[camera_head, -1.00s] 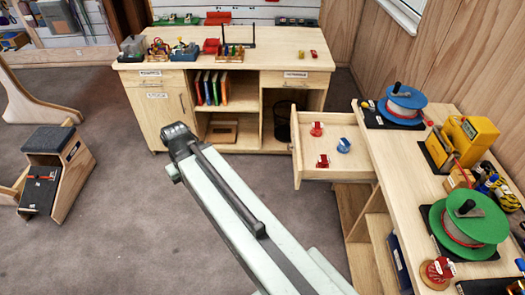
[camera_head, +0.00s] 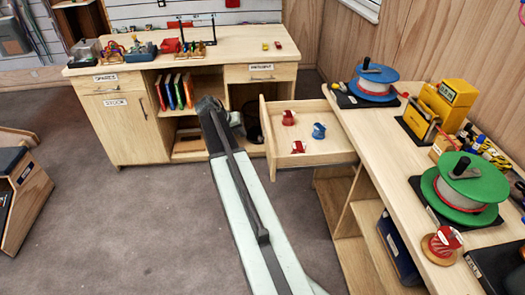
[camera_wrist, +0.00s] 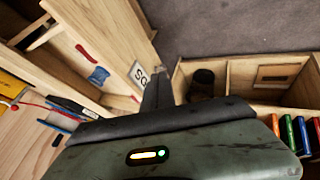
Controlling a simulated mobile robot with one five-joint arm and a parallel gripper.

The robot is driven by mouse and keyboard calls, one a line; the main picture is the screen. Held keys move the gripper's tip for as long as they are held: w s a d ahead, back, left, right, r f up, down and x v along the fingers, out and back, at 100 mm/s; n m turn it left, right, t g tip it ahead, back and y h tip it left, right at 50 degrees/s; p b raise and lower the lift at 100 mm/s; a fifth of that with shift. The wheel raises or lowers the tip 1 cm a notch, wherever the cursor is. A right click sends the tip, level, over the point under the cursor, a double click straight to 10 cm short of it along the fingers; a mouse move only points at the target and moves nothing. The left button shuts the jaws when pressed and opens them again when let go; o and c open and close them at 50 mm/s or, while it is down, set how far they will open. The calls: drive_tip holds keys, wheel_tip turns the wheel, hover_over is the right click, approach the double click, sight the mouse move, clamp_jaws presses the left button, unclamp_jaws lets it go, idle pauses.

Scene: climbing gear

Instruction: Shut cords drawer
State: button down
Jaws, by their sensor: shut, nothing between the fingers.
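The open drawer (camera_head: 318,150) sticks out to the left from the right-hand workbench. It is pale wood and holds two red pieces (camera_head: 289,117) and a blue piece (camera_head: 319,131). In the wrist view the drawer front (camera_wrist: 120,50) carries a white label (camera_wrist: 139,73), tilted and partly hidden, so I cannot read it fully. My gripper (camera_head: 211,106) is shut and empty, left of the drawer front with a gap in the head view. In the wrist view its dark fingers (camera_wrist: 157,92) lie just beside the labelled front; contact cannot be told.
A back cabinet (camera_head: 130,125) with coloured books (camera_head: 177,91) stands behind my gripper. The right workbench (camera_head: 400,150) carries a blue reel (camera_head: 376,75), a green reel (camera_head: 465,185) and a yellow device (camera_head: 440,105).

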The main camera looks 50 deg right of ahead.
drive_tip(key=b, duration=0.8)
approach(261, 139)
drive_tip(key=s+d+f, duration=0.1)
drive_tip(key=s+f, duration=0.2)
drive_tip(key=shift+s+d+f, duration=0.15)
drive_tip(key=shift+s+d, duration=0.3)
drive_tip(key=shift+s, duration=0.1)
